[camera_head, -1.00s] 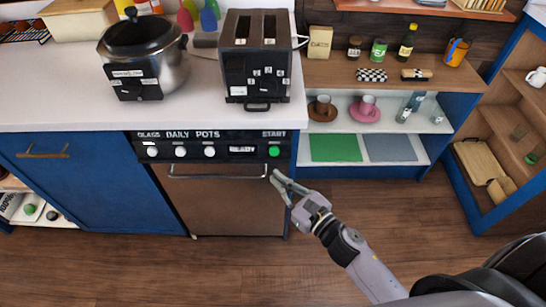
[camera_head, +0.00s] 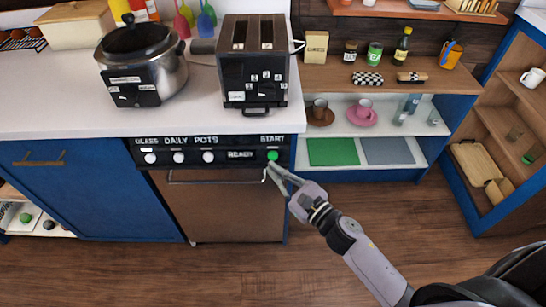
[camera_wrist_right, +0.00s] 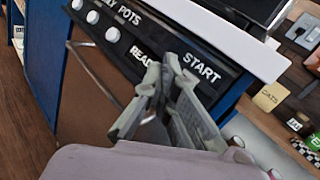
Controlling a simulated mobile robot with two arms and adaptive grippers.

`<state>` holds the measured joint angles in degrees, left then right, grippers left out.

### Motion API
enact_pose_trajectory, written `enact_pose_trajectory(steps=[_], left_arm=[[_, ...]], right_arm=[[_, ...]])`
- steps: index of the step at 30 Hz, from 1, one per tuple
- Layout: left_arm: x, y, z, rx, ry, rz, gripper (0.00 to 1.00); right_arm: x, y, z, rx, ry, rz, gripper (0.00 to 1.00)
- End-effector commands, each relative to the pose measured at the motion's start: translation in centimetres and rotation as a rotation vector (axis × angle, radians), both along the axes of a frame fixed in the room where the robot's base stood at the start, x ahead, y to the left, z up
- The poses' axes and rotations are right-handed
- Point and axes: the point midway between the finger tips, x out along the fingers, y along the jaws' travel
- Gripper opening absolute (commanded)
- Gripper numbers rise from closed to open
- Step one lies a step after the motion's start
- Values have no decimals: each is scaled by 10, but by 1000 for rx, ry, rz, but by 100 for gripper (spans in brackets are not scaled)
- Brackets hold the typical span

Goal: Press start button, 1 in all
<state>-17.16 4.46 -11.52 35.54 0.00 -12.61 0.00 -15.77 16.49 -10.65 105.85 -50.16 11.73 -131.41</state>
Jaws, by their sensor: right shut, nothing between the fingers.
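The green start button (camera_head: 272,156) sits at the right end of the black dishwasher panel (camera_head: 218,159), under the word START. My right gripper (camera_head: 271,169) is shut and empty, its fingertips just below the button in the head view. I cannot tell whether they touch it. In the right wrist view the gripper's fingertips (camera_wrist_right: 162,68) lie in front of the panel (camera_wrist_right: 115,45), between READY and START, and the button is hidden behind the fingers. My left gripper is not in view.
The door handle (camera_head: 215,181) runs below the panel. A white counter (camera_head: 50,105) above holds a toaster (camera_head: 252,65) and a pot (camera_head: 140,65). Open shelves (camera_head: 365,170) stand to the right. The wooden floor (camera_head: 130,270) in front is clear.

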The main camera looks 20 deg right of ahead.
Motion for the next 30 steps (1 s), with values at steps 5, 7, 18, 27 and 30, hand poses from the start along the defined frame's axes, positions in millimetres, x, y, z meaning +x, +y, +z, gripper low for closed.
enact_pose_trajectory(steps=[5,7,18,27,30], left_arm=[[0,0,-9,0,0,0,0],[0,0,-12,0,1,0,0],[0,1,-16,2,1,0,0],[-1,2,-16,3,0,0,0],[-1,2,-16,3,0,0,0]], right_arm=[[23,-6,-11,-1,-2,0,0],[29,-8,-13,-2,-2,1,0],[42,-12,-16,1,1,1,0],[42,-12,-16,1,0,0,0],[42,-12,-16,1,0,0,0]])
